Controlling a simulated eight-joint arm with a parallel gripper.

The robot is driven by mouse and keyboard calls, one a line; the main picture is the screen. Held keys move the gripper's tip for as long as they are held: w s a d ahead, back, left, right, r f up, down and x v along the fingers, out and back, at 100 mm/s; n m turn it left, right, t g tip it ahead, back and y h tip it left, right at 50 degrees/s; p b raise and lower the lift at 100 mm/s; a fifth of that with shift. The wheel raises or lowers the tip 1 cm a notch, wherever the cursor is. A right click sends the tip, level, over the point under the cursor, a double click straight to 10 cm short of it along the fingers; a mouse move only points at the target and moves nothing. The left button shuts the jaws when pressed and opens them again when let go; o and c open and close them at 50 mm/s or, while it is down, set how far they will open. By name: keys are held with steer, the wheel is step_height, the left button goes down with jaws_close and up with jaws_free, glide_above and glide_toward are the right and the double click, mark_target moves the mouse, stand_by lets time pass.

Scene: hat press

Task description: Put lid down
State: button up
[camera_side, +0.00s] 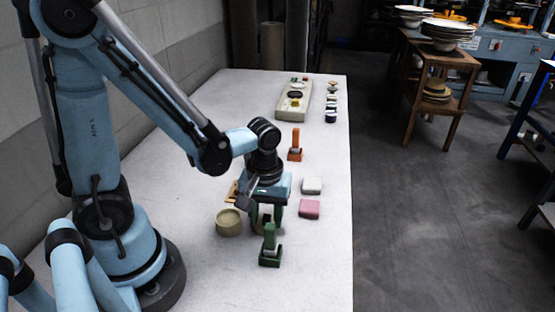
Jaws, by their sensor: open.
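My gripper (266,217) points down over the near part of the white table, with its fingers apart. A tan round piece shows partly behind and between the fingers; I cannot tell whether it is the lid or whether a finger touches it. A tan round pot-like piece (229,222) stands on the table just left of the gripper. From this distance I cannot tell whether it has a lid on it. A dark green upright piece on a square base (270,248) stands close in front of the gripper.
A pink block (309,209) and a white block (312,185) lie right of the gripper. An orange upright piece (296,146) stands behind them. A long pale tray (281,112) and several small round items are farther back. The table's (325,265) near right is clear.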

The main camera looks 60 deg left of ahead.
mark_target(266, 218)
steer(key=shift+r, duration=0.1)
step_height(266, 218, up, 13)
steer(key=w+a+m+t, duration=0.1)
steer(key=w+m+t, duration=0.1)
steer(key=m+t, duration=0.5)
steer(key=shift+w+m, duration=0.2)
steer(key=shift+m, duration=0.8)
steer(key=shift+o, duration=0.5)
steer(key=shift+o, duration=1.1)
steer(key=shift+d, duration=0.2)
steer(key=o, duration=0.7)
steer(key=d+r+m+g, duration=0.1)
steer(key=s+d+r+m+g, duration=0.1)
steer(key=d+m, duration=0.1)
steer(key=s+d+r+m+g, duration=0.1)
steer(key=d, duration=0.1)
steer(key=shift+s+r+m+g+h, duration=0.2)
steer(key=shift+m+g+h, duration=0.1)
steer(key=shift+m, duration=0.1)
steer(key=shift+o, duration=0.3)
steer(key=s+d+r+m+g, duration=0.3)
steer(key=r+m, duration=0.1)
steer(key=shift+s, duration=0.4)
steer(key=shift+f, duration=4.95)
